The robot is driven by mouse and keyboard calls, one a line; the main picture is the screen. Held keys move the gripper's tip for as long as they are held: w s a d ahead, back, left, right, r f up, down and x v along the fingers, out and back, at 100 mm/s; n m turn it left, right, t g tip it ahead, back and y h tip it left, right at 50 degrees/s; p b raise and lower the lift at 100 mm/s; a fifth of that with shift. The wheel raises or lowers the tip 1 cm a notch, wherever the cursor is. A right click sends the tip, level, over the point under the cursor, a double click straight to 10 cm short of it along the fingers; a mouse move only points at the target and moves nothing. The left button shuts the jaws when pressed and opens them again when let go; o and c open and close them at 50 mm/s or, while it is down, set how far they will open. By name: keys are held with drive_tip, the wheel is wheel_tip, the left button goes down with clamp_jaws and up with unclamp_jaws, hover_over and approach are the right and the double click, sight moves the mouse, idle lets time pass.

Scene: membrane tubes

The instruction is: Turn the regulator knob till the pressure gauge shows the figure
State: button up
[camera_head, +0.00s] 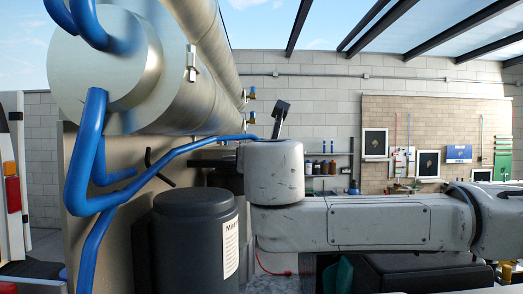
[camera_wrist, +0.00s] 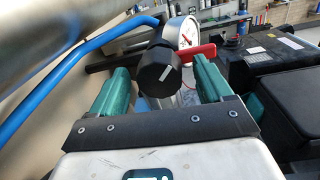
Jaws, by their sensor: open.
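The black regulator knob (camera_wrist: 158,72) shows in the wrist view, with a white pointer line on its face slanting up to the right. The round white pressure gauge (camera_wrist: 182,33) stands just behind it to the upper right. Its needle and figures are too small to read. My gripper (camera_wrist: 163,75) is open, with one green finger to the left and one to the right of the knob in the picture. I see gaps on both sides; I cannot tell how far the fingers reach along the knob. The head view does not clearly show the knob, gauge or fingers.
A red lever handle (camera_wrist: 197,53) is beside the right fingertip. A blue hose (camera_wrist: 75,60) runs close by on the left. In the head view, large metal tubes (camera_head: 175,75) hang at the upper left and a dark cylindrical tank (camera_head: 190,240) stands below them.

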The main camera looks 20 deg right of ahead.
drive_tip(key=shift+w, duration=0.25)
